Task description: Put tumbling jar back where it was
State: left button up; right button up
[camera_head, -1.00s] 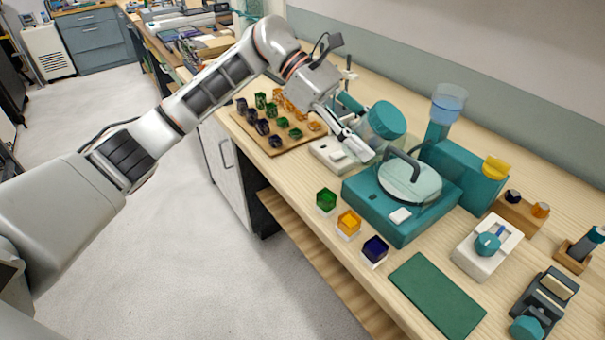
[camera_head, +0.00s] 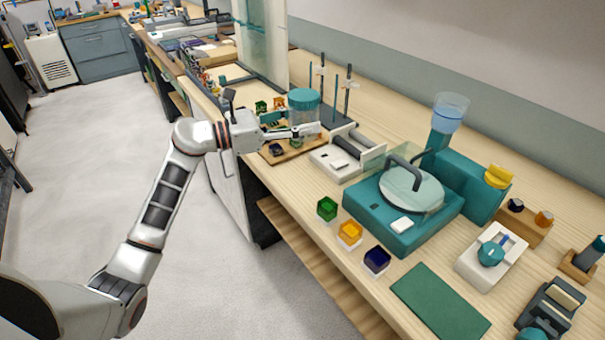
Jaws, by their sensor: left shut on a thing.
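The tumbling jar (camera_head: 304,108) has a teal lid and a clear body and looks upright. My left gripper (camera_head: 306,131) is shut on it, reaching in from the left. The jar is in front of or above the wooden tray (camera_head: 296,152) in the picture; whether it touches the tray is hidden. The white tumbler base (camera_head: 326,160) with a dark roller (camera_head: 346,147) stands just right of the jar and is empty. My right gripper is not in view.
Green and amber glass pieces (camera_head: 279,103) show around the jar. A stand with upright rods (camera_head: 347,95) is behind it. A teal grinder (camera_head: 402,222) stands to the right. Green, amber and dark blue cubes (camera_head: 350,232) line the front edge. A green mat (camera_head: 440,302) lies nearer.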

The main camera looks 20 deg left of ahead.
pick_arm(q)
notch_tip(320, 180, down, 14)
jog(key=shift+f+b, duration=0.1)
jog(key=shift+b, duration=0.4)
jog(key=shift+f, duration=0.4)
jog(key=shift+f, duration=0.2)
jog(key=o, duration=1.4)
jog(key=shift+o, duration=0.5)
